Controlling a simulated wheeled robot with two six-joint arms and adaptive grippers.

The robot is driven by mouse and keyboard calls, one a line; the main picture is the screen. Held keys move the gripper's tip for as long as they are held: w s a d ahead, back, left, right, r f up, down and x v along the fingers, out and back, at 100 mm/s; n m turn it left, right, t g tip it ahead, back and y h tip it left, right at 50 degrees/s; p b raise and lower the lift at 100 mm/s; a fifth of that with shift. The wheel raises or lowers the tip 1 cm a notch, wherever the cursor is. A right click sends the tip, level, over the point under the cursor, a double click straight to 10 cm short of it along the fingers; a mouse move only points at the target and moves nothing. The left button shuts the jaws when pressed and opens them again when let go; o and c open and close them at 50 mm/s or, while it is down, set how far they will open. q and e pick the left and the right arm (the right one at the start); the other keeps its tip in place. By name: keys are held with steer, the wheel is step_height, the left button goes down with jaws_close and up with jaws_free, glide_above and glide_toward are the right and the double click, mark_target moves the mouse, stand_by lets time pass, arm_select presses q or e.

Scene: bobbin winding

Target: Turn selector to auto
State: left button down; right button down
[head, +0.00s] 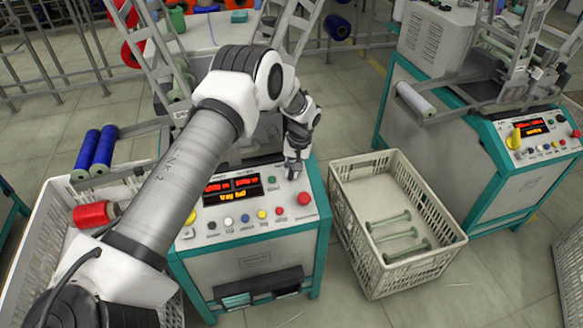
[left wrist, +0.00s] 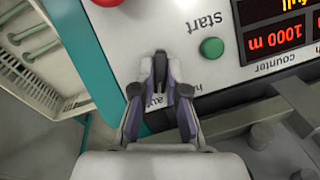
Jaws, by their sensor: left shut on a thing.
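The selector is mostly hidden between the fingers of my left gripper (head: 293,170), at the upper right of the near machine's control panel (head: 285,215). In the left wrist view the same gripper (left wrist: 163,85) is shut on the selector, its fingers close together and pointing at the panel. Partly covered printed labels show beside the fingers; the selector's exact angle cannot be told. A green start button (left wrist: 212,47) and the red counter display (left wrist: 275,32) are to the right there. My right gripper is not in view.
A red button (head: 304,198) is just below the gripper on the panel. A white crate (head: 345,220) with several pale spools stands right of the machine. Another machine (head: 470,190) with a yellow knob (head: 515,138) is farther right. A left crate (head: 30,255) holds bobbins.

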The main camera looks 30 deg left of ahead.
mark_target(301, 180)
arm_select(q)
steer(key=shift+m+y, duration=0.3)
steer(key=shift+m, duration=0.5)
steer(key=c, duration=1.2)
jaws_free()
steer(key=shift+d+r, duration=0.1)
step_height(301, 180, up, 12)
steer(key=w+d, duration=0.1)
steer(key=d, duration=0.1)
steer(key=shift+d+f, duration=0.2)
steer(key=shift+f, duration=0.05)
